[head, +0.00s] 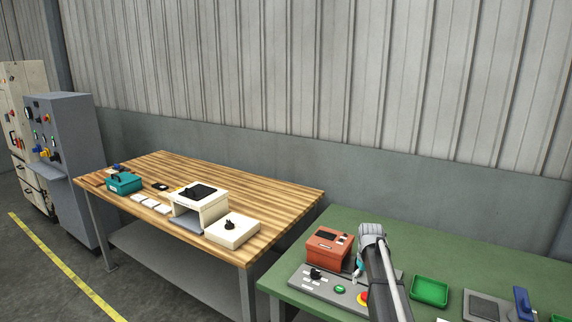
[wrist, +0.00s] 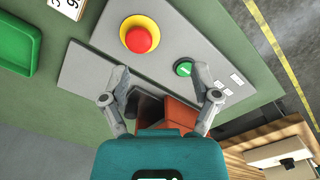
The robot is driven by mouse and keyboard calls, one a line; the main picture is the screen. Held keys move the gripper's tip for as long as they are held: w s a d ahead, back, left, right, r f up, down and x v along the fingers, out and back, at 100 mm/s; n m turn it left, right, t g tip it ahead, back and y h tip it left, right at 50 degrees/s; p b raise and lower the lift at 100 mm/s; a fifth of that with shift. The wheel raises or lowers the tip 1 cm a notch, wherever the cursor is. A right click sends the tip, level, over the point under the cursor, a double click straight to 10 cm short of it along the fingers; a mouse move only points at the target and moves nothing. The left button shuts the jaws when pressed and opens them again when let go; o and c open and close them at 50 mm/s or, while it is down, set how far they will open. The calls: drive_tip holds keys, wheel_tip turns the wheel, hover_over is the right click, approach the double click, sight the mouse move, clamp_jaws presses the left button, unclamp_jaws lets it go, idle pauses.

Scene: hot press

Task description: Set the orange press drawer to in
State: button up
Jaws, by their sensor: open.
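The orange press (head: 328,247) stands on the green table, at the back of a grey control panel (head: 320,284). My gripper (head: 358,270) is at the press's right side in the head view, with my arm in front of part of the panel. In the wrist view my gripper (wrist: 161,85) is open, its two grey fingers spread wide with nothing held. Part of the orange press (wrist: 181,116) and a dark part (wrist: 149,108) show between and below the fingers. I cannot make out the drawer clearly or tell how far it is in or out.
A red emergency button on yellow (wrist: 139,35) and a green button (wrist: 184,68) sit on the panel near the fingers. A green tray (head: 429,291) lies to the right. A wooden table (head: 270,192) with a white press (head: 201,196) stands to the left.

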drive_tip(key=s+a+f+m+b, duration=0.1)
drive_tip(key=s+a, duration=0.4)
drive_tip(key=s, duration=0.8)
drive_tip(key=s+a+f+m, duration=0.1)
drive_tip(key=s+a, duration=0.4)
drive_tip(key=s, duration=0.7)
drive_tip(key=shift+s+b, duration=0.4)
idle(0.4)
